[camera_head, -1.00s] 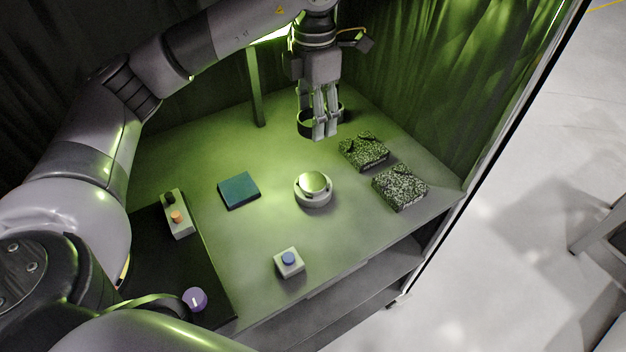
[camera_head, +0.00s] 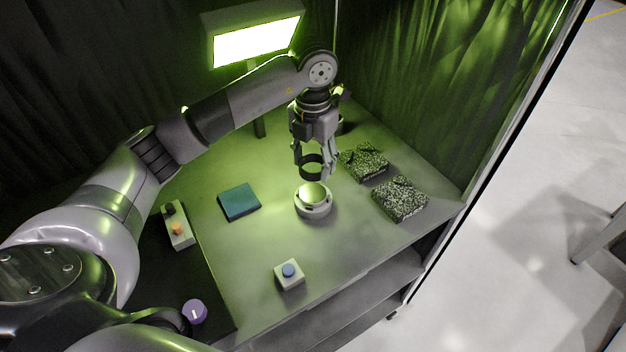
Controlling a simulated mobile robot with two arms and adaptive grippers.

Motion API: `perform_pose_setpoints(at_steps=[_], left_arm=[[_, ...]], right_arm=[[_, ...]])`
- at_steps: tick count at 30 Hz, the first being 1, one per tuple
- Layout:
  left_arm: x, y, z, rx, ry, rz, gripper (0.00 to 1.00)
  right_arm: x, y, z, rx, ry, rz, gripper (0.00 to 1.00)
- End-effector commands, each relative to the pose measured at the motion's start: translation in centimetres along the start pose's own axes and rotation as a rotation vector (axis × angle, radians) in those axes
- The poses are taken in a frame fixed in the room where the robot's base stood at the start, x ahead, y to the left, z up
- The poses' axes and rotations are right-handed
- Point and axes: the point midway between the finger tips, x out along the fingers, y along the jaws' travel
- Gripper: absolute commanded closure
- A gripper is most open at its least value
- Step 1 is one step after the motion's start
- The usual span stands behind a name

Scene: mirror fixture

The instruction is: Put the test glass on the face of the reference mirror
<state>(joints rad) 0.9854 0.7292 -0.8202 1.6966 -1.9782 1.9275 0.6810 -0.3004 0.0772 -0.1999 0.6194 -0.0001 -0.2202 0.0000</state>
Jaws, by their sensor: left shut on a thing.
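The reference mirror (camera_head: 312,192) is a round, shiny disc facing up in a pale round holder (camera_head: 314,211) on the bench. My left gripper (camera_head: 314,172) points down just above and slightly behind the mirror. It is shut on the test glass (camera_head: 311,160), a dark-rimmed ring between its fingers. The ring appears to be above the mirror's far edge, apart from it. The fingers partly hide the ring. My right gripper is not in view.
Two speckled blocks (camera_head: 400,199) (camera_head: 364,161) lie right of the mirror. A teal pad (camera_head: 239,202) lies left. A blue-button box (camera_head: 289,274) is in front. A control box (camera_head: 178,226) and purple knob (camera_head: 194,311) are at left. A bright lamp (camera_head: 257,42) stands behind.

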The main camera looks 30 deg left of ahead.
Motion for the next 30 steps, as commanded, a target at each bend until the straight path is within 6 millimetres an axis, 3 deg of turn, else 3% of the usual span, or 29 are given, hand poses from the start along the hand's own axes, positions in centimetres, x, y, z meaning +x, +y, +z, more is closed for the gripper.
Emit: perform_pose_setpoints(at_steps=[16,29,30], left_arm=[[6.7,0.0,0.0,0.001,0.001,0.0,0.83],[7.6,0.0,0.0,0.001,-0.002,0.0,0.83],[7.4,0.0,0.0,0.001,-0.001,0.001,0.47]], right_arm=[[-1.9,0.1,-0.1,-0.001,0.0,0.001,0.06],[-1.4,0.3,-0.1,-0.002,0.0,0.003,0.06],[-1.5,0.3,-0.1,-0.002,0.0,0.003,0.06]])
